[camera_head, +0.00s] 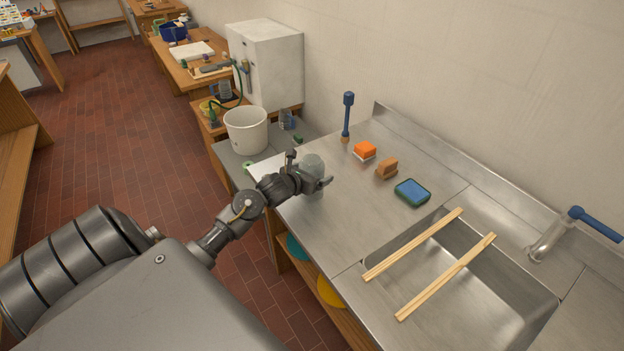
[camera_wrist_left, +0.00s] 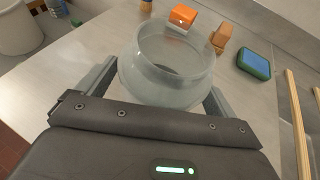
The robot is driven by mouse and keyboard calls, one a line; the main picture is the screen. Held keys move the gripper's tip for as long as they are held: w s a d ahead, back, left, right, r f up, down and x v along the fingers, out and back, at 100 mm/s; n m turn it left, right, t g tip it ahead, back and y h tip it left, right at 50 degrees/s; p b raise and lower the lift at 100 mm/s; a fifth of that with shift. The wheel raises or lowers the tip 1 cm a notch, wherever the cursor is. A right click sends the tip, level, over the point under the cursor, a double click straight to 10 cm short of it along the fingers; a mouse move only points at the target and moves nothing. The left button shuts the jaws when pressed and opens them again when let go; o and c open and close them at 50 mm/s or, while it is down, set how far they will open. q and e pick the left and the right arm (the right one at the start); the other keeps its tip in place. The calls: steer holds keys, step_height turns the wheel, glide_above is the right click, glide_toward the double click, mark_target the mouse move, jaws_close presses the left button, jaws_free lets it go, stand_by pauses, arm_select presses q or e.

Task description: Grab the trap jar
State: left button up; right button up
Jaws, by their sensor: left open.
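The trap jar (camera_wrist_left: 168,62) is a clear, round, wide-mouthed glass jar standing upright on the steel counter. In the head view the jar (camera_head: 313,166) is partly hidden behind my left gripper (camera_head: 308,178). In the left wrist view my left gripper (camera_wrist_left: 160,98) is open, with one finger on each side of the jar's lower part. I cannot tell whether either finger touches the glass. My right gripper is in neither view.
An orange block (camera_head: 365,150), a brown block (camera_head: 387,168) and a blue-green sponge (camera_head: 412,192) lie right of the jar. A blue-handled tool (camera_head: 347,117) stands behind. A white bucket (camera_head: 246,131) is at left. Wooden sticks (camera_head: 413,244) span the sink.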

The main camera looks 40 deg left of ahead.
arm_select(q)
steer(key=shift+c, duration=0.3)
steer(key=c, duration=1.1)
steer(key=shift+r, duration=0.1)
